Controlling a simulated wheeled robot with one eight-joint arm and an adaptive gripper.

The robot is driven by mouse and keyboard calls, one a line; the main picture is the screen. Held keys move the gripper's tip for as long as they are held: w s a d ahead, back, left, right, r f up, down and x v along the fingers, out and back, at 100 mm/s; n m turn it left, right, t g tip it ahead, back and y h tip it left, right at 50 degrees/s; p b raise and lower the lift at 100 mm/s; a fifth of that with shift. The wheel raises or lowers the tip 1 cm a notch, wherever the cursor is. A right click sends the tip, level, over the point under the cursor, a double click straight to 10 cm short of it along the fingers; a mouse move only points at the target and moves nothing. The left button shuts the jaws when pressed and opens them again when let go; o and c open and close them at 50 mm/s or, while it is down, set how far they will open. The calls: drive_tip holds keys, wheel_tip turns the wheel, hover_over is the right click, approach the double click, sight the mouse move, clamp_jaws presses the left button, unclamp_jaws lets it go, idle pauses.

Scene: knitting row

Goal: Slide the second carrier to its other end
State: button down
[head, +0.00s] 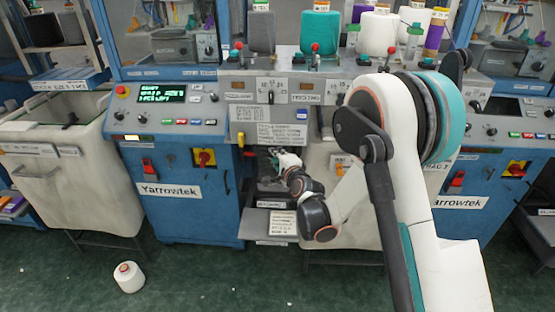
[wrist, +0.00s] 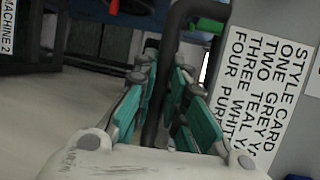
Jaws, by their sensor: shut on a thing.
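Several small carriers with red-topped knobs stand along the rail at the top of the machine in the head view, among them one at the left (head: 238,47), one further right (head: 315,48) and one near my arm (head: 391,51). I cannot tell for sure which is the second. My gripper (head: 274,155) is low at the machine's front, below the rail and apart from these knobs. In the wrist view my teal-padded fingers (wrist: 170,100) are on both sides of a dark bent bar (wrist: 189,14), shut on it. Its lower part is hidden between the fingers.
A style card (head: 282,135) hangs just above my gripper and shows large in the wrist view (wrist: 265,75). Yarn cones, one teal (head: 319,32), stand above the rail. A pale bin (head: 70,165) is at the left; a white cone (head: 129,277) is on the floor.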

wheel_tip(320, 180, up, 37)
drive_tip(key=p, duration=1.8)
hover_over(278, 70)
drive_tip(key=shift+s+r, duration=0.15)
drive_tip(key=shift+s, duration=0.05)
drive_tip(key=shift+w+a+r, duration=0.1)
drive_tip(key=shift+r, duration=0.1)
drive_tip(key=c, duration=1.8)
unclamp_jaws()
drive_tip(key=shift+o, duration=1)
drive_tip(key=v, duration=1.2)
